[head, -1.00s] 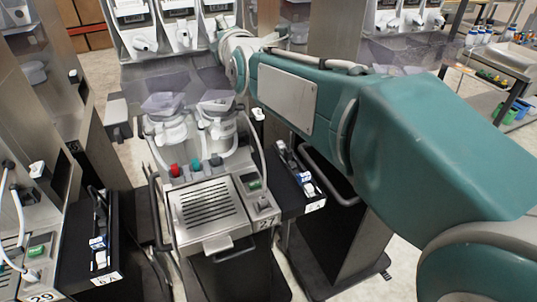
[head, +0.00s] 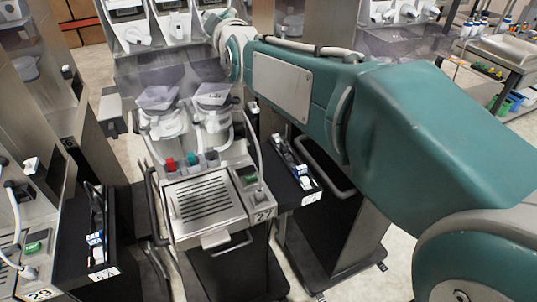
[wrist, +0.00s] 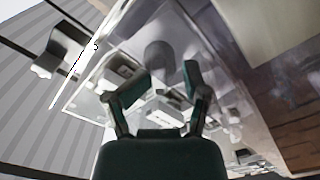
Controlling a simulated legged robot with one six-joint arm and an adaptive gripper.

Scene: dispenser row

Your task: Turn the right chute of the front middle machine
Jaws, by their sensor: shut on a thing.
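The front middle machine (head: 208,205) stands ahead with a slotted tray and the number 27. White chutes line its upper part: the left one (head: 136,35) and the middle one (head: 181,33) hang clear. The right chute (head: 211,18) is partly covered by my arm's wrist. My gripper is hidden behind that wrist in the head view. In the wrist view my gripper (wrist: 164,80) has its two fingers apart around a blurred grey rounded part, which looks like the right chute (wrist: 158,55). How far the chute is turned cannot be told.
Clear hoppers (head: 212,95) stand below the chutes, close to my wrist. Neighbouring machines crowd the left, with a black side tray (head: 97,240). Another black side tray (head: 295,172) is right of the middle machine. A bench (head: 505,62) stands far right.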

